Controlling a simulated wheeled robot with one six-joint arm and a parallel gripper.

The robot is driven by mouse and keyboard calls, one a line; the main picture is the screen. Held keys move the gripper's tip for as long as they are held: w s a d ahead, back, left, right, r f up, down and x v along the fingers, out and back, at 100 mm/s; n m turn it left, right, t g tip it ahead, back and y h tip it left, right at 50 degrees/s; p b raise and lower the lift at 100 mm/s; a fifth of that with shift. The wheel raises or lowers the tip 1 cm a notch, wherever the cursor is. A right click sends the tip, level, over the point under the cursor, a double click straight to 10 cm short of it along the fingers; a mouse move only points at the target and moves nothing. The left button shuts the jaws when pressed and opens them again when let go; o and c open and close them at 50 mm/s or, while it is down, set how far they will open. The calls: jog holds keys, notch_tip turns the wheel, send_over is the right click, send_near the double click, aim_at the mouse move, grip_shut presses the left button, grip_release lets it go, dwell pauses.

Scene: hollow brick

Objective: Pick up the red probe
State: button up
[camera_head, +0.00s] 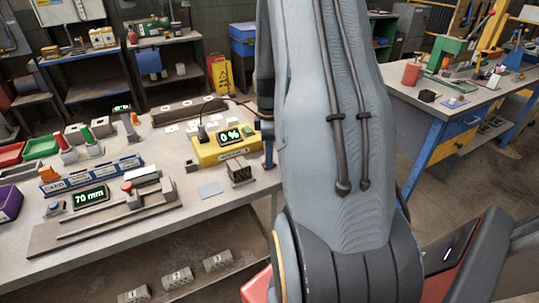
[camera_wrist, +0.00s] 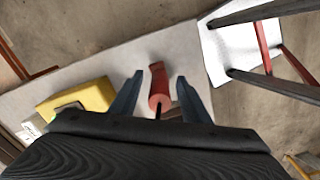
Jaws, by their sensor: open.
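The red probe (camera_wrist: 158,88) shows in the wrist view as a short red handle with a rounded end and a thin dark rod, above the grey table top (camera_wrist: 112,62). My gripper (camera_wrist: 160,76) is open, with one blue-grey finger on each side of the handle and visible gaps between. In the head view my arm hides most of the area around the gripper, and I cannot make out the probe there. A yellow meter (camera_head: 225,147) reading 0 % stands left of my arm; its yellow body also shows left of the fingers in the wrist view (camera_wrist: 90,94).
A small hollow block (camera_head: 239,174) and a flat grey plate (camera_head: 209,189) lie near the table's front edge. A gauge (camera_head: 90,196) reading 70 mm and several coloured-handled tools stand at left. Numbered bricks (camera_head: 177,278) sit below. Another workbench (camera_head: 470,95) stands at right.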

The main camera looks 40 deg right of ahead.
jog(key=shift+f, duration=0.3)
jog(key=shift+c, duration=0.3)
grip_shut()
jog(key=shift+r, duration=0.15)
notch_tip(320, 180, up, 10)
jog(key=b, duration=0.2)
jog(key=shift+b, duration=0.3)
